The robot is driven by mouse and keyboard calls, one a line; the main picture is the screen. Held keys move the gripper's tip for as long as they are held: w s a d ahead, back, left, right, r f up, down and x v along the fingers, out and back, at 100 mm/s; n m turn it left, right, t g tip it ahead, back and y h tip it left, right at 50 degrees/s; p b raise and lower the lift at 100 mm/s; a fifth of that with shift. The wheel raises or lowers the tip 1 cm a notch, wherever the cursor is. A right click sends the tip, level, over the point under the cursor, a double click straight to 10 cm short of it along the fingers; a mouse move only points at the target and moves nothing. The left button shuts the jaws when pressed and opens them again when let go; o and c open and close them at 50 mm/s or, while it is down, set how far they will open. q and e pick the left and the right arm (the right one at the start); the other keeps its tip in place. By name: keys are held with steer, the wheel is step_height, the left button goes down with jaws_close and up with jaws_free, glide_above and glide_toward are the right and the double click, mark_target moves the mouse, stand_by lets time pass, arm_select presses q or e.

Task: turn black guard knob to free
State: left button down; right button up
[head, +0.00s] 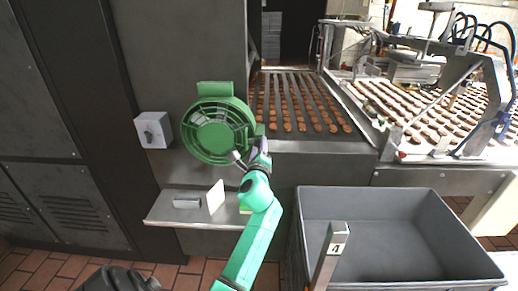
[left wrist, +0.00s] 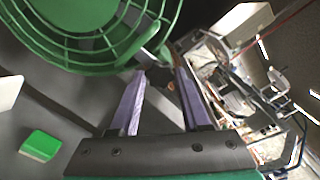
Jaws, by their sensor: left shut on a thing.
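A round green fan guard (head: 216,130) with a wire grille is on the dark grey machine wall, and part of it fills the top left of the left wrist view (left wrist: 90,45). The black guard knob (left wrist: 150,53) shows as a dark piece at the guard's lower right rim, just beyond my fingertips. My left gripper (head: 249,155) is at that rim, its fingers shut on the knob. In the left wrist view its two pale fingers (left wrist: 160,72) lie on either side of the knob's near end. In the head view the gripper hides the knob, so its turn angle cannot be told.
A shelf (head: 160,210) below the guard bears a small metal box (head: 187,202), a white card (head: 215,197) and a green block (left wrist: 40,146). A grey switch box (head: 153,130) is left. A grey bin (head: 390,274) stands right, below conveyors with round biscuits (head: 300,105).

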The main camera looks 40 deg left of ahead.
arm_select(q)
steer(key=n+b, duration=0.1)
steer(key=n, duration=0.3)
steer(key=shift+f+b, duration=0.1)
steer(key=shift+b, duration=0.2)
steer(key=n+b, duration=0.1)
steer(key=n, duration=0.4)
steer(key=shift+b, duration=0.4)
steer(key=n+b, duration=0.1)
steer(key=n, duration=0.3)
steer(key=shift+b, duration=0.35)
steer(key=shift+n+b, duration=0.45)
steer(key=shift+n, duration=1.25)
steer(key=shift+c, duration=1.8)
jaws_free()
